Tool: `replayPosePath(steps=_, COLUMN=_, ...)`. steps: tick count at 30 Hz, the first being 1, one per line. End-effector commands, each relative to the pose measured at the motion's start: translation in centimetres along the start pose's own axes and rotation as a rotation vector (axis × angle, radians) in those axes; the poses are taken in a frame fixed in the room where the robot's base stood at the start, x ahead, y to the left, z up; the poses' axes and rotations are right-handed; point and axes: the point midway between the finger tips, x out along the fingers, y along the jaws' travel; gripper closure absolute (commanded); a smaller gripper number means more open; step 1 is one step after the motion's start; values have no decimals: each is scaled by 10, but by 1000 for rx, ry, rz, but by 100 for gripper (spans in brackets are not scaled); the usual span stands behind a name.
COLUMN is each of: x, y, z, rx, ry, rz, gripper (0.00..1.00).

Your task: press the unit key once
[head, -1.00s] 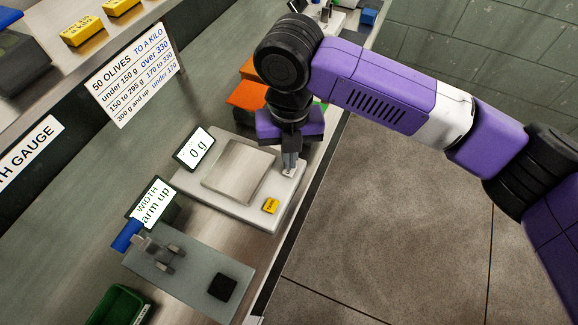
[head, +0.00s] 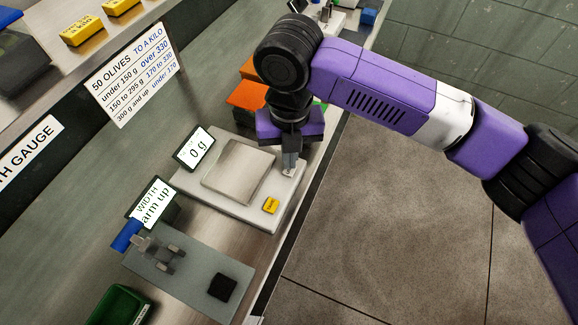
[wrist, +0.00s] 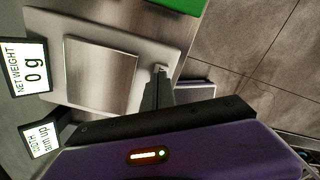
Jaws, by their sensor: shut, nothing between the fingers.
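The scale (head: 207,193) is a pale flat unit with a square steel pan, and its display (head: 197,148) reads "0 g". The same display (wrist: 27,68) reads "NET WEIGHT 0 g" in the wrist view. My gripper (head: 289,169) is shut and empty, pointing down at the scale's edge beside the pan. In the wrist view a small pale key (wrist: 160,68), seemingly the unit key, shows right at the fingertips (wrist: 157,80). The fingers partly hide it, and I cannot tell whether they touch it. A yellow key (head: 271,205), seemingly marked TARE, lies nearer the scale's corner.
A width gauge (head: 190,275) with a blue handle stands beside the scale; its display (head: 154,202) reads "WIDTH arm up". A green bin (head: 119,305) is at the lower left. Orange bins (head: 246,96) stand behind my gripper. Open floor (head: 400,220) lies to the right.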

Motion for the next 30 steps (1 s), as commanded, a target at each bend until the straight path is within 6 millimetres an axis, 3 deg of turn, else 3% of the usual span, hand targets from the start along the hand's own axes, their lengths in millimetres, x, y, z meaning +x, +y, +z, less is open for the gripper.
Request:
replayPosePath(steps=19, x=18, y=0, z=0, rx=0, ry=0, rz=0, gripper=100)
replayPosePath(steps=30, x=17, y=0, z=0, rx=0, ry=0, rz=0, gripper=100)
